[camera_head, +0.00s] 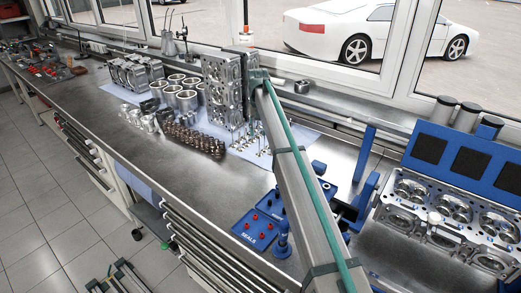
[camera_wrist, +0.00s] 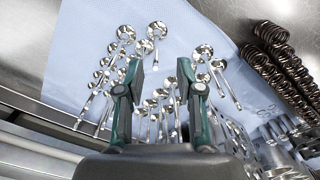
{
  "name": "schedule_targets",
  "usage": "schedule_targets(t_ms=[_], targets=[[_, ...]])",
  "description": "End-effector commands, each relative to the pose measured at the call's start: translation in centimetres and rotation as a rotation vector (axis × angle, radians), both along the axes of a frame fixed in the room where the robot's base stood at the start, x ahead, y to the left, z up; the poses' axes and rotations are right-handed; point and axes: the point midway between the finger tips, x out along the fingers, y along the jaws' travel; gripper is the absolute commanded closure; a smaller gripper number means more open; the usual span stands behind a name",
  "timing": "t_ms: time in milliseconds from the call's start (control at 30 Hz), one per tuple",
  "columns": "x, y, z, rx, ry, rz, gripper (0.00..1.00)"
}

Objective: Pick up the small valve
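Several shiny metal valves lie on a light blue cloth (camera_wrist: 80,30) in the wrist view. Their round heads differ in size: a larger-headed valve (camera_wrist: 157,30) lies ahead of my fingers, and smaller-headed valves, such as one small valve (camera_wrist: 98,75), lie in a row to the left. I cannot tell which one the task means. My gripper (camera_wrist: 160,76) is open above the valves, with nothing seen between its fingertips; some valves show behind and between the fingers. In the head view, some valves (camera_head: 240,143) show on the cloth beside my arm, which hides others.
A blue seals tray (camera_head: 252,236) lies nearer. Bare bench (camera_head: 120,125) is at left.

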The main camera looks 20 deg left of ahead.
Motion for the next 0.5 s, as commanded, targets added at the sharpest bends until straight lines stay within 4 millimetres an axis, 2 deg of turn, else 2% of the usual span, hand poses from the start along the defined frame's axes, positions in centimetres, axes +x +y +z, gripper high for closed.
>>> schedule_targets(t_ms=[267, 500], targets=[[-0.1, -0.4, -1.9, -0.001, 0.002, -0.001, 0.63], [0.0, -0.5, -5.0, 0.0, 0.001, -0.001, 0.63]])
